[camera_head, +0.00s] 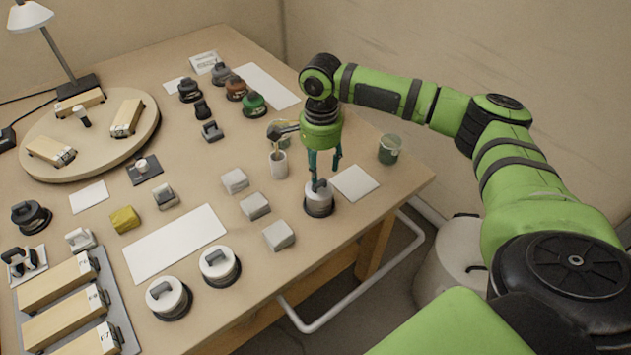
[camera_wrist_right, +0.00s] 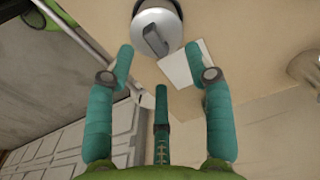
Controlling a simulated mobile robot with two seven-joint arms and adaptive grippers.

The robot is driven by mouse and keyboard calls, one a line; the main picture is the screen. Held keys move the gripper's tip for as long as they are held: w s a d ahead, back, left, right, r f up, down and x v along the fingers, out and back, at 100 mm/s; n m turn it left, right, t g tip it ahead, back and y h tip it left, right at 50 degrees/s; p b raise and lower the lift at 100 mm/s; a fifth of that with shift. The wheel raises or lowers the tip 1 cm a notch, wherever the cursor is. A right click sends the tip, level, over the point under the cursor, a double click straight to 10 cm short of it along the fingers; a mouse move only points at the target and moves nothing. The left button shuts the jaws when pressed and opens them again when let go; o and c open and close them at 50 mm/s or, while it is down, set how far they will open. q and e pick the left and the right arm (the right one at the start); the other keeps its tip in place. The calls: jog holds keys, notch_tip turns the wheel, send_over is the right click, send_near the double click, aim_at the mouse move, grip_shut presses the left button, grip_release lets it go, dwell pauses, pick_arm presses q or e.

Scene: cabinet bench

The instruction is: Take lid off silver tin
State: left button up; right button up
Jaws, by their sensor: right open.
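A round silver-grey tin (camera_head: 319,201) stands upright near the table's right edge. Its pale lid has a dark grip on top and sits on a dark base. In the wrist view the lid (camera_wrist_right: 170,38) shows at the top, beyond my fingertips. My right gripper (camera_head: 324,168) is open, pointing down over this tin. In the wrist view its teal fingers (camera_wrist_right: 159,58) are spread with nothing between them. I cannot tell from the head view whether a fingertip touches the lid's grip. My left gripper is in neither view.
Two similar pale-lidded tins (camera_head: 168,296) (camera_head: 218,265) stand at the front. A white cup (camera_head: 278,166) and grey blocks (camera_head: 255,206) are left of my gripper. A green-grey jar (camera_head: 389,149) and a white card (camera_head: 354,183) lie to the right. A round wooden board (camera_head: 93,160) stands far left.

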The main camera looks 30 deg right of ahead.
aim_at(321, 183)
jog(key=shift+s+a+f, duration=0.1)
jog(key=shift+s+f, duration=0.2)
jog(key=shift+f, duration=0.3)
jog(key=shift+s+f, duration=0.25)
jog(key=shift+f, duration=0.3)
notch_tip(321, 183, down, 2)
jog(key=shift+w+f, duration=0.2)
jog(key=shift+f, duration=0.05)
jog(key=c, duration=0.9)
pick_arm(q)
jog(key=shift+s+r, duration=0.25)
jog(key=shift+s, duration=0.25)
pick_arm(e)
jog(key=shift+c, duration=0.3)
